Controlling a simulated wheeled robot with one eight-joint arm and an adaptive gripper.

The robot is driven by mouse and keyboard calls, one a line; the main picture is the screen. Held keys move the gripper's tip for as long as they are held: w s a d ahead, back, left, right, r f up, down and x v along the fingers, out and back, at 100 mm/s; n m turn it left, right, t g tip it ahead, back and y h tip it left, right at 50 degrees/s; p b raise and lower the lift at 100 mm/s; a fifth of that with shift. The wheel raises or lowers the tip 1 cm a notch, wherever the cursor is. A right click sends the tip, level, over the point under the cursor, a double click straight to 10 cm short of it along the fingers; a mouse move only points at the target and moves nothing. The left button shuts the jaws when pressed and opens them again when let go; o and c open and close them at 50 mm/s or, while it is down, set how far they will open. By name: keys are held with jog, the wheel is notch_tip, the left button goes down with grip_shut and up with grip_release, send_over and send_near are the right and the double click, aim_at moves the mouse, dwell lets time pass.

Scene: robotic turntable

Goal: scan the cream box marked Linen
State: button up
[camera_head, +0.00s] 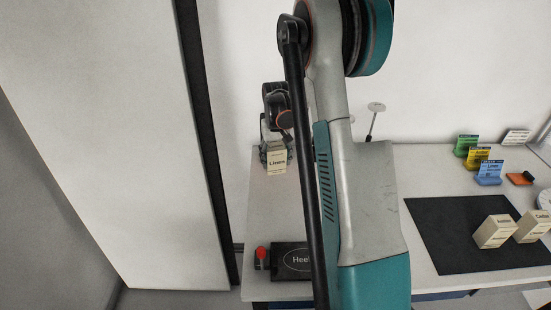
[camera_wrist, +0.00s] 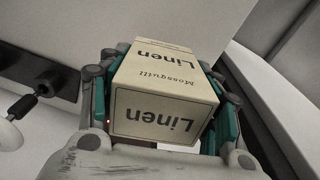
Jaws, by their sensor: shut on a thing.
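The cream box marked Linen (camera_head: 277,161) is in my gripper (camera_head: 276,150) at the back left of the table in the head view. In the wrist view the Linen box (camera_wrist: 165,90) fills the middle, between the two teal-padded fingers of my gripper (camera_wrist: 172,118). The gripper is shut on its sides. Its label reads upside down in the wrist view and upright in the head view. I cannot tell whether the box touches the table. My arm hides the middle of the table in the head view.
A black mat (camera_head: 440,240) at right holds two cream boxes (camera_head: 492,232). Green, yellow and blue card holders (camera_head: 488,172) stand behind it. A black plate marked "Hee" (camera_head: 291,262) and a red button (camera_head: 261,253) are at the front left. A white disc on a stalk (camera_head: 376,107) stands at the back.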

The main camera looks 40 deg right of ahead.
notch_tip(320, 180, up, 8)
jog(key=s+a+p, duration=0.1)
jog(key=s+p, duration=0.1)
jog(key=p, duration=0.1)
jog(key=shift+s+a+f+p, duration=0.15)
jog(key=shift+s+a+p, duration=0.05)
jog(key=shift+a+p, duration=0.2)
dwell(0.5)
